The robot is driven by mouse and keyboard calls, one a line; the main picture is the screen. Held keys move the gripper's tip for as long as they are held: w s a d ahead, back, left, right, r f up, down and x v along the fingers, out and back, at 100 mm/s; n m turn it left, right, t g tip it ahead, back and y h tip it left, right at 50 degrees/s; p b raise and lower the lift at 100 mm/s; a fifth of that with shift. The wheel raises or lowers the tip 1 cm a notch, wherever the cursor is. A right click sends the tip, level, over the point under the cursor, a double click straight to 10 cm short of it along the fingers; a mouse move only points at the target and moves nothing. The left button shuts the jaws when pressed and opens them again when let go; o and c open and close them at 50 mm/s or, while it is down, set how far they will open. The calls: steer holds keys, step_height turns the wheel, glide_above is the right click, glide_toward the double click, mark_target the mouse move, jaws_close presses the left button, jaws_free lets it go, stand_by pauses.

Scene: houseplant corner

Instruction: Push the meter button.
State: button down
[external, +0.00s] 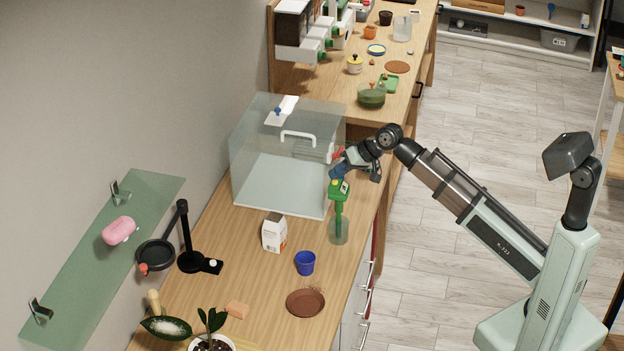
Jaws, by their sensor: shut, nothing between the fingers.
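The green meter (339,193) stands upright at the right side of the wooden counter, with a small display on its head and its lower part in a clear green-tinted cup (339,231). A yellow spot, perhaps the button, shows on its head, but it is too small to be sure. My gripper (335,173) is shut and empty. It is just above the meter's head, reaching in from the right. I cannot tell whether the fingertips touch the meter.
A clear glass box (262,182) with a white handle stands close behind the meter. A white carton (274,232), a blue pot (305,263) and a brown saucer (306,302) are in front. A black stand (187,245) and a glass shelf (90,270) are at left.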

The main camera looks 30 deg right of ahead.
mark_target(337, 181)
steer(key=shift+f, duration=0.2)
stand_by(0.3)
steer(key=shift+r, duration=0.7)
step_height(337, 181, up, 6)
stand_by(0.8)
steer(key=shift+f, duration=0.1)
